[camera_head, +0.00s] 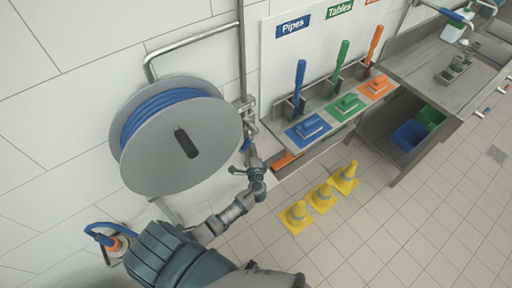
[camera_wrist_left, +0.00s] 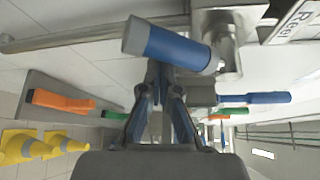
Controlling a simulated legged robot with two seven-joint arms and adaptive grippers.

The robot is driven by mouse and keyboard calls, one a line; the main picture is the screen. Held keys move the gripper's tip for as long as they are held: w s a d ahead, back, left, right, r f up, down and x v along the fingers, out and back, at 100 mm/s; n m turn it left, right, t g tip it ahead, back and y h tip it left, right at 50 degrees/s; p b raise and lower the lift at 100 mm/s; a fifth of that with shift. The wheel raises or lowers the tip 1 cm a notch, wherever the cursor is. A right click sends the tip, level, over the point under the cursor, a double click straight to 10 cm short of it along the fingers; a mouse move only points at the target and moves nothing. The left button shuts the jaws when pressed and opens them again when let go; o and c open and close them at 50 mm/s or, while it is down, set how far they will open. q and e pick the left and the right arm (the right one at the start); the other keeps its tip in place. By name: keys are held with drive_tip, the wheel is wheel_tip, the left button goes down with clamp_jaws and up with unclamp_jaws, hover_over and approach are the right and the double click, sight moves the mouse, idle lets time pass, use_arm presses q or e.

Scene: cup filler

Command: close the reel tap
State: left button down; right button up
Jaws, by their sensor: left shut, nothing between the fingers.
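The reel tap shows in the wrist view as a blue lever handle with grey ends (camera_wrist_left: 172,46) on a metal fitting (camera_wrist_left: 228,35). In the head view its small blue handle (camera_head: 246,145) is just right of the hose reel (camera_head: 180,135). My left gripper (camera_head: 251,153) is right beside the handle in the head view. In the wrist view its fingers (camera_wrist_left: 165,72) come together just below the blue handle, with nothing between them. The handle overlaps the fingertips there, and I cannot tell whether they touch. My right gripper is out of view.
A blue hose is wound on the grey reel. A rack (camera_head: 330,105) with coloured brushes is on the wall to the right. Yellow cones (camera_head: 322,195) stand on the floor below it. A metal sink bench is at the far right. A "Reel" sign (camera_wrist_left: 292,20) is near the tap.

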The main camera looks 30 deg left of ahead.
use_arm(q)
drive_tip(key=shift+s+a+r+p, duration=0.4)
drive_tip(key=shift+s+r, duration=0.25)
drive_tip(key=shift+s, duration=0.2)
drive_tip(key=shift+s+a, duration=0.1)
